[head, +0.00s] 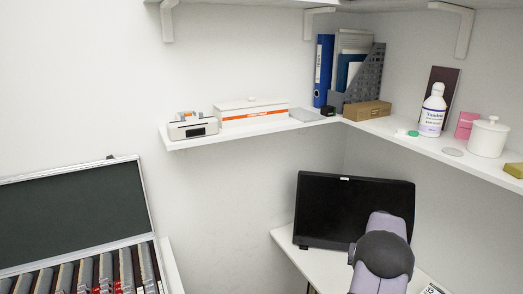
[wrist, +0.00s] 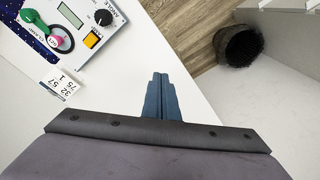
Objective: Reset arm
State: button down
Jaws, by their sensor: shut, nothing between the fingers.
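My gripper (wrist: 160,78) shows in the wrist view as two blue fingers pressed together, with nothing between them. It is above the white table (wrist: 205,105), pointing toward the table's edge. How high it is above the table I cannot tell. In the head view my purple and dark grey arm stands at the lower right, in front of the black monitor (head: 325,212), and the fingers cannot be made out there.
A device with a dial (wrist: 103,18) and a card with numbers (wrist: 66,82) lie left in the wrist view. A dark bin (wrist: 238,44) stands on the floor beyond the table edge. An open case (head: 75,215) is at left; a loaded corner shelf (head: 250,130) runs above the monitor.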

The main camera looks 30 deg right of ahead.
jog(key=w+a+r+n, duration=0.2)
jog(key=a, duration=1)
jog(key=w+a+r+n, duration=0.2)
jog(key=a+r, duration=0.1)
jog(key=a, duration=0.9)
jog(key=s+a+n, duration=0.2)
jog(key=s+a, duration=0.5)
jog(key=a, duration=0.2)
jog(key=s+a+f+n, duration=0.1)
jog(key=s+a+n, duration=0.2)
jog(key=s+a, duration=0.4)
jog(key=a, duration=0.3)
jog(key=shift+s+a+g+y, duration=0.15)
jog(key=shift+a+g+y, duration=0.05)
jog(key=shift+g+y, duration=0.2)
